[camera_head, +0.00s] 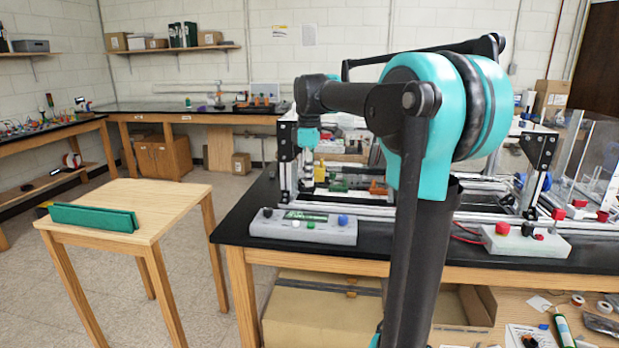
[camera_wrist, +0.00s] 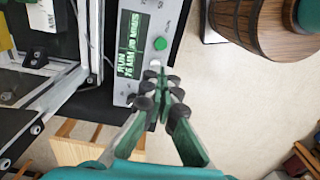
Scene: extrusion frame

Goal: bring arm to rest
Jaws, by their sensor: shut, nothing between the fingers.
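My arm rises at the right of the head view, bends at a teal joint and reaches left over the black bench (camera_head: 232,222). Its teal end hangs down above the bench's back left; the fingers are too small to make out there. In the wrist view my gripper (camera_wrist: 164,78) is shut and empty, its dark finger pads together. The tips overlap the right side of a grey control box (camera_wrist: 143,50) in the picture, with a green display and buttons; I cannot tell the gap. The same kind of box (camera_head: 303,227) sits on the bench's front left.
An extrusion frame (camera_head: 375,208) runs along the bench. A second control box (camera_head: 525,240) with a red button is at right. A small wooden table (camera_head: 172,198) bearing green panels (camera_head: 93,217) stands left. Open floor (camera_head: 200,262) lies between table and bench.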

